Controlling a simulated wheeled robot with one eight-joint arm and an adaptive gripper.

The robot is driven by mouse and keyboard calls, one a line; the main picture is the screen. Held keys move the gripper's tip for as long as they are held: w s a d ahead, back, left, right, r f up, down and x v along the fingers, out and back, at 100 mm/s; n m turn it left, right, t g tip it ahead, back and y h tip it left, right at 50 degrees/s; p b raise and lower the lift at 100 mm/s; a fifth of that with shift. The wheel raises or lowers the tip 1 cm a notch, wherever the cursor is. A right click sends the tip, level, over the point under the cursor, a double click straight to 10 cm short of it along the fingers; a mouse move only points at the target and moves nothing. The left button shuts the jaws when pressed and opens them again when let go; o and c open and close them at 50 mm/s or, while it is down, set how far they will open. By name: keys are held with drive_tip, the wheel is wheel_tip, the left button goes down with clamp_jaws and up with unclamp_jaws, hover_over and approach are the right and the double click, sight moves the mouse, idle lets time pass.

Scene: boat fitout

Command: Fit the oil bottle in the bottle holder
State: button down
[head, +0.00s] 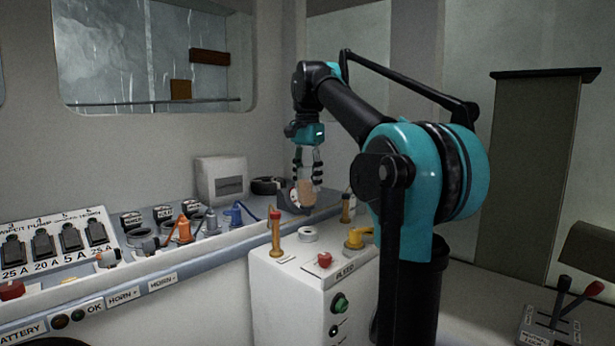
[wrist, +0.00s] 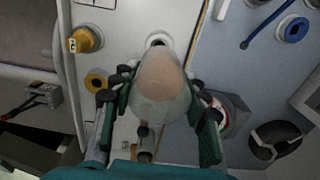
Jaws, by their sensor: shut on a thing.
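The oil bottle (head: 305,193), pale with a tan part, is in my gripper (head: 306,168), whose fingers are shut around it. In the wrist view the bottle (wrist: 161,82) fills the middle between the dark fingertips of my gripper (wrist: 160,95). A white ring with a dark opening, which looks like the bottle holder (head: 307,235), sits on top of the white cabinet. The bottle is above and behind it in the head view, apart from it. In the wrist view the ring (wrist: 160,37) shows just beyond the bottle, partly hidden by it.
The white cabinet (head: 295,290) also carries a red button (head: 324,260), a yellow handle (head: 357,238) and upright brass fittings (head: 275,237) (head: 346,208) close to the ring. A console with orange (head: 183,230) and blue (head: 236,216) fittings runs along the wall at left.

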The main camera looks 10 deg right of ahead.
sight(308, 167)
drive_tip(key=shift+f, duration=3.05)
drive_tip(key=shift+f, duration=0.15)
drive_tip(key=c, duration=0.7)
unclamp_jaws()
wheel_tip(308, 167, up, 12)
drive_tip(key=shift+s, duration=0.1)
